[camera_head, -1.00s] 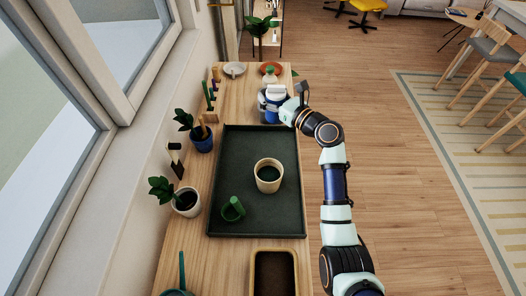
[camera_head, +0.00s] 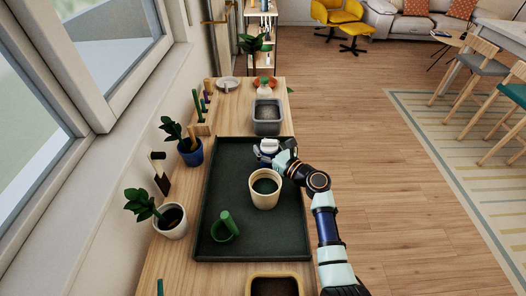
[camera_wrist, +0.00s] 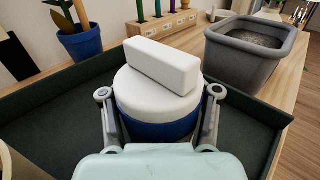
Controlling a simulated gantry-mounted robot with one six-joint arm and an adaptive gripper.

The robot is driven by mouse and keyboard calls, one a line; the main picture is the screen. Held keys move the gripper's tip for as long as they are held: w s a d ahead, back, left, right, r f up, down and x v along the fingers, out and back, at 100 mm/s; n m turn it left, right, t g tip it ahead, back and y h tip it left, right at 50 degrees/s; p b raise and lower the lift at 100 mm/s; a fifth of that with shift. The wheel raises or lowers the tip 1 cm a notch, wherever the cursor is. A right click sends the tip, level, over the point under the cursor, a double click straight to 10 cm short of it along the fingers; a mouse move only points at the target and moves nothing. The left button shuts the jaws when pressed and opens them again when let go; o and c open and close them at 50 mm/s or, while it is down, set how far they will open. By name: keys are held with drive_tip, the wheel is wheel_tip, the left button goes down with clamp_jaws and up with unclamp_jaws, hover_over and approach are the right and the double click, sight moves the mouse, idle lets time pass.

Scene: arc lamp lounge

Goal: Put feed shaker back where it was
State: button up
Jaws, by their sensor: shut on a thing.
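The feed shaker (camera_wrist: 158,92) is a blue cylinder with a white lid and a white block-shaped top. In the wrist view my gripper (camera_wrist: 160,112) has a finger on each side of it and is shut on it. In the head view the shaker's white top (camera_head: 268,145) shows at my gripper (camera_head: 277,152), over the far end of the dark green tray (camera_head: 225,160). The shaker looks upright. Its base is hidden, so I cannot tell whether it touches the tray.
A grey square tub (camera_head: 267,117) of granular stuff stands just beyond the tray. A cream pot (camera_head: 264,190) and a green cup-like item (camera_head: 224,228) are on the tray. Potted plants (camera_head: 190,150) line the window side. A labelled tool rack (camera_head: 201,128) stands at the far left.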

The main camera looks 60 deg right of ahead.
drive_tip(key=o, duration=0.9)
drive_tip(key=shift+f, duration=0.15)
drive_tip(key=o, duration=0.6)
drive_tip(key=shift+r, duration=0.2)
drive_tip(key=p+v, duration=0.4)
drive_tip(key=v, duration=0.7)
drive_tip(key=shift+s+p, duration=0.25)
drive_tip(key=shift+p, duration=0.1)
drive_tip(key=shift+s+a, duration=0.15)
drive_tip(key=shift+s, duration=0.1)
